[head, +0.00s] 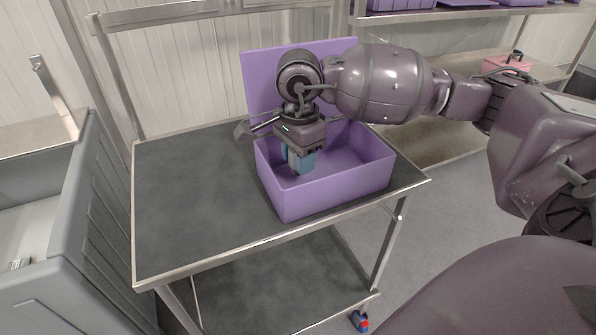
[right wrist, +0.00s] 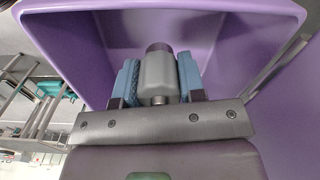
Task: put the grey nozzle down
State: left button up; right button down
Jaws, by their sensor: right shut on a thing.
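The grey nozzle (right wrist: 158,76) shows in the right wrist view, with a dark cap-like end pointing away from the wrist. My right gripper (head: 301,163) has its blue fingers closed on both sides of it. In the head view the gripper points down into the open purple bin (head: 337,197), near its left part; the fingers hide most of the nozzle there. The bin's inside also shows in the right wrist view (right wrist: 225,35). Whether the nozzle touches the bin floor cannot be told. My left gripper is not in view.
The bin stands on the right part of a dark-topped metal table (head: 190,200), its purple lid (head: 258,85) raised behind. The table's left part is clear. A grey container (head: 75,220) stands at left. A small red and blue object (head: 360,321) lies low near the table's front right leg.

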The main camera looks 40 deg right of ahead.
notch_tip(320, 180, down, 4)
jog(key=shift+r, duration=0.15)
jog(key=shift+f+b, duration=0.25)
jog(key=shift+b, duration=0.05)
jog(key=c, duration=0.7)
grip_release()
